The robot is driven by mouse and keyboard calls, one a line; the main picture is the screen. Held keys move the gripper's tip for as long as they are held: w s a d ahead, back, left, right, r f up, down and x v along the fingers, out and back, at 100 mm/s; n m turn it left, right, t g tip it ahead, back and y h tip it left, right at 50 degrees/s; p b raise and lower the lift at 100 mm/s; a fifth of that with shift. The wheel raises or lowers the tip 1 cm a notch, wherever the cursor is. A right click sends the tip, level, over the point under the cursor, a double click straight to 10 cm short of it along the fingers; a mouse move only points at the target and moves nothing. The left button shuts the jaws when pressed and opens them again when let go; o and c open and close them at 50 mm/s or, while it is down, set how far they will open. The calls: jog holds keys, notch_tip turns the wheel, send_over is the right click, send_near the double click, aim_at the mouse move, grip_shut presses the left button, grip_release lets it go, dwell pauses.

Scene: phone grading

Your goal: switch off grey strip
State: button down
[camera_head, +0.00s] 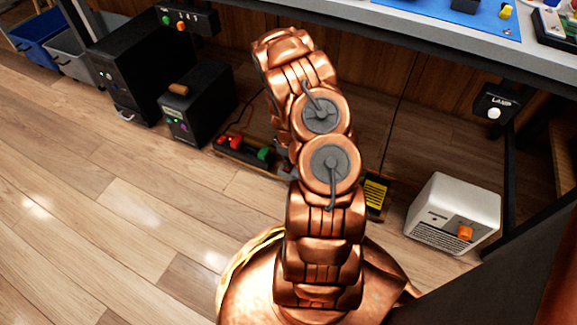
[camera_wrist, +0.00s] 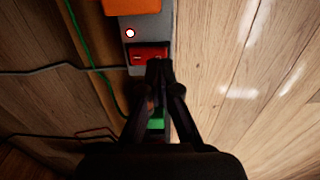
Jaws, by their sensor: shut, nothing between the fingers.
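In the wrist view the grey strip (camera_wrist: 126,54) runs up and down the picture. It carries a red rocker switch (camera_wrist: 146,54) and a small glowing light (camera_wrist: 130,33) with a red rim. My gripper (camera_wrist: 159,66) is shut and empty, with its tips at the lower right edge of the red switch. I cannot tell whether they touch it. The fingers hide part of the strip below. In the head view my arm hides the gripper. A strip with red and green parts (camera_head: 246,151) lies on the floor left of my arm.
An orange plug (camera_wrist: 132,6) sits above the light, and a green plug (camera_wrist: 156,124) shows between the fingers. A green cable (camera_wrist: 83,41) and grey cable (camera_wrist: 50,71) lie left. Black boxes (camera_head: 199,105) and a white box (camera_head: 454,211) flank my arm.

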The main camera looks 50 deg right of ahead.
jog(key=shift+f, duration=1.2)
jog(key=shift+r+p, duration=1.8)
jog(key=shift+r, duration=1.75)
